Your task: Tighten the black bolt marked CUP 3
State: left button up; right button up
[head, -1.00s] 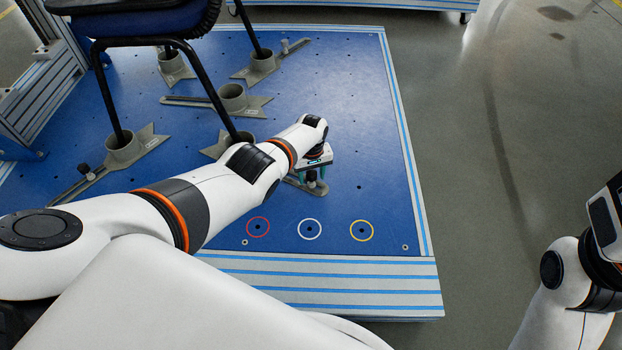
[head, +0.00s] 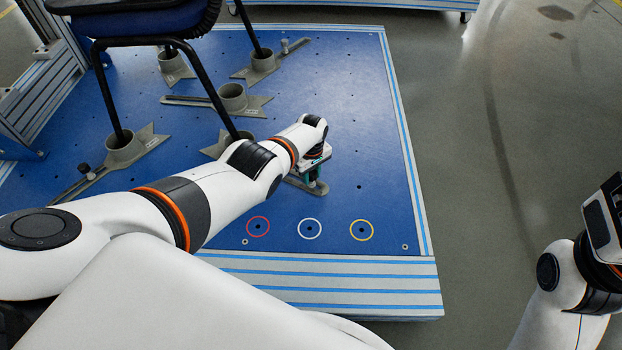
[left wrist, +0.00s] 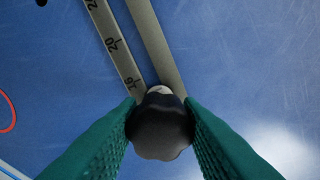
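The black bolt (left wrist: 160,128) is a dark lobed knob at the end of a grey slotted bar (left wrist: 155,45) with scale numbers. In the left wrist view, the green fingers of my left gripper (left wrist: 160,120) lie against both sides of the knob, shut on it. In the head view, my left gripper (head: 314,178) points down at the end of the grey bar (head: 318,191) and hides the bolt. The bar's cup (head: 217,147) is partly hidden behind my arm. No CUP 3 marking is readable. My right arm shows at the right edge; its fingers are out of view.
A chair (head: 150,22) stands on the blue platform (head: 370,130), its legs at grey cups (head: 232,97). Another black knob (head: 85,169) is at the left. Red (head: 258,227), white (head: 310,229) and yellow (head: 361,231) rings mark the front. The platform's right side is clear.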

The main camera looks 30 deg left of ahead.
pick_arm(q)
grip_shut()
jog(key=m, duration=0.4)
jog(key=o, duration=0.6)
grip_release()
jog(key=shift+r, duration=0.1)
